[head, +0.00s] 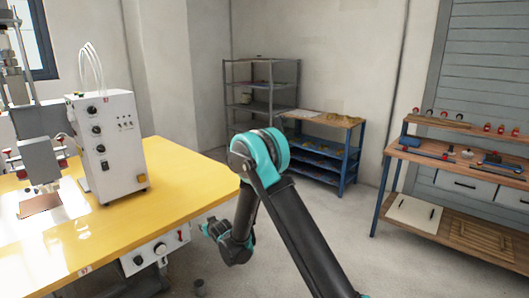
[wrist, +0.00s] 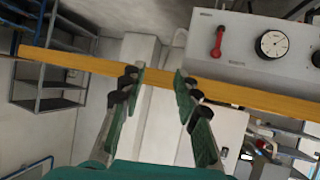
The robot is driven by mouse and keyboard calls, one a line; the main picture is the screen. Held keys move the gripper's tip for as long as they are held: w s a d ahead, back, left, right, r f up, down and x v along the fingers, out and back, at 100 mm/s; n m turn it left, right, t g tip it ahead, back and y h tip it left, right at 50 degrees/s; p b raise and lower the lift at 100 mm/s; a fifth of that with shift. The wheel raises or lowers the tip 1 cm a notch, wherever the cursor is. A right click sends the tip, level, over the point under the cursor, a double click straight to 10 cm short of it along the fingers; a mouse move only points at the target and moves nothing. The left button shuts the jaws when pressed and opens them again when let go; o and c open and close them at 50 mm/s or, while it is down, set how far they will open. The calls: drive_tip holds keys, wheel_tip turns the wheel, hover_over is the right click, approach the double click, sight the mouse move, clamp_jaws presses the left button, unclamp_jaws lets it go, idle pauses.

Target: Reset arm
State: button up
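My gripper (wrist: 158,90) shows in the wrist view with its two green-padded fingers spread apart and nothing between them. In the head view my black and teal arm rises from the bottom and bends down beside the yellow table, and the gripper's fingers are not clear there. In the wrist view the yellow table edge (wrist: 90,62) runs behind the fingers, with a grey panel (wrist: 255,50) carrying a red handle and a round gauge. I cannot tell whether the gripper touches anything; it appears clear.
The yellow worktable (head: 185,165) with a white control box (head: 108,140) stands at left. A grey shelf rack (head: 262,90) and a blue shelf unit (head: 320,150) stand at the back. A wooden workbench (head: 460,165) is at right. Open floor lies between them.

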drive_tip(key=s+d+r+m+g+h, duration=0.1)
drive_tip(key=s+d+r, duration=0.25)
drive_tip(key=d, duration=0.65)
drive_tip(key=s+d+r+m+h, duration=0.15)
drive_tip(key=d+r, duration=0.25)
drive_tip(key=d, duration=0.5)
drive_tip(key=s+d+r+m+g+h, duration=0.1)
drive_tip(key=s+d+r+h, duration=0.2)
drive_tip(key=d, duration=0.7)
drive_tip(key=s+d+m+g, duration=0.1)
drive_tip(key=s+d+g, duration=0.1)
drive_tip(key=s+d, duration=0.6)
drive_tip(key=s+d+m+g, duration=0.2)
drive_tip(key=s+d, duration=0.7)
drive_tip(key=s, duration=1)
drive_tip(key=shift+s+d+f, duration=0.25)
drive_tip(key=shift+d+f, duration=0.05)
drive_tip(key=shift+f, duration=0.1)
drive_tip(key=shift+h, duration=0.25)
